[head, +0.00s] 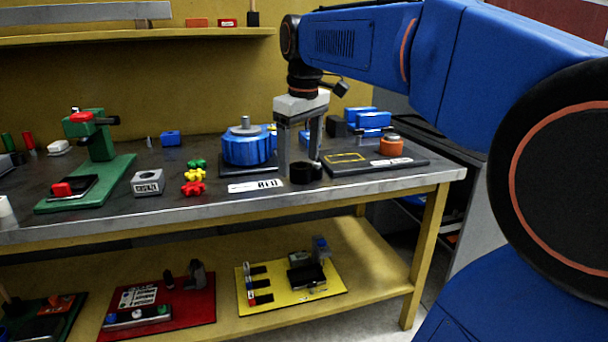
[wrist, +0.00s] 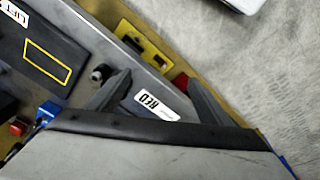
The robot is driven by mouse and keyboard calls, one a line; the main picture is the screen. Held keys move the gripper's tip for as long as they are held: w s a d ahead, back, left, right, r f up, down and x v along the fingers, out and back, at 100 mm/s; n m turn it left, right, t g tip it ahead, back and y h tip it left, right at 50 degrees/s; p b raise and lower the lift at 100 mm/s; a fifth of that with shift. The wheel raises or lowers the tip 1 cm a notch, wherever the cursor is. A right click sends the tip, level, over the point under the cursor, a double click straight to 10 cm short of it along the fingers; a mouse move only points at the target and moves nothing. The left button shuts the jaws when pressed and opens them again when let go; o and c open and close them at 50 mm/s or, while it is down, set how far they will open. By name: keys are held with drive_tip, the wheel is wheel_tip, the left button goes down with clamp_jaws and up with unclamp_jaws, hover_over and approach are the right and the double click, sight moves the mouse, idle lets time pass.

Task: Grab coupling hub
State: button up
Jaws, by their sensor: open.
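A short black cylinder (head: 307,173), which looks like the coupling hub, stands upright near the front edge of the workbench. In the wrist view the black cylinder (wrist: 101,73) has a lighter top and lies just left of the left finger, outside the gap between the fingers. My gripper (head: 300,158) points down, open and empty, just above and behind the cylinder in the head view; one finger overlaps it there. In the wrist view my gripper (wrist: 155,78) has its fingers spread, with the bench edge and a white label between them.
A blue round fixture (head: 240,150) stands left of my gripper. A dark board (head: 345,165) with a yellow outline and an orange part (head: 390,146) lies to the right. The white RED label (head: 256,186) lies at the front edge. Small green, yellow and red pieces lie farther left.

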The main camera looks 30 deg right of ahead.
wheel_tip(320, 180, up, 8)
drive_tip(key=n+g, duration=0.2)
hover_over(303, 169)
drive_tip(key=w+d, duration=0.1)
drive_tip(key=d, duration=0.1)
wheel_tip(303, 169, down, 12)
drive_tip(key=shift+w+a+r, duration=0.1)
drive_tip(key=shift+w, duration=0.05)
drive_tip(key=shift+w+a+f, duration=0.15)
drive_tip(key=shift+a+f, duration=0.05)
drive_tip(key=shift+f, duration=1.2)
drive_tip(key=shift+w+a+f, duration=0.1)
drive_tip(key=shift+a+f, duration=0.05)
drive_tip(key=shift+f, duration=1.2)
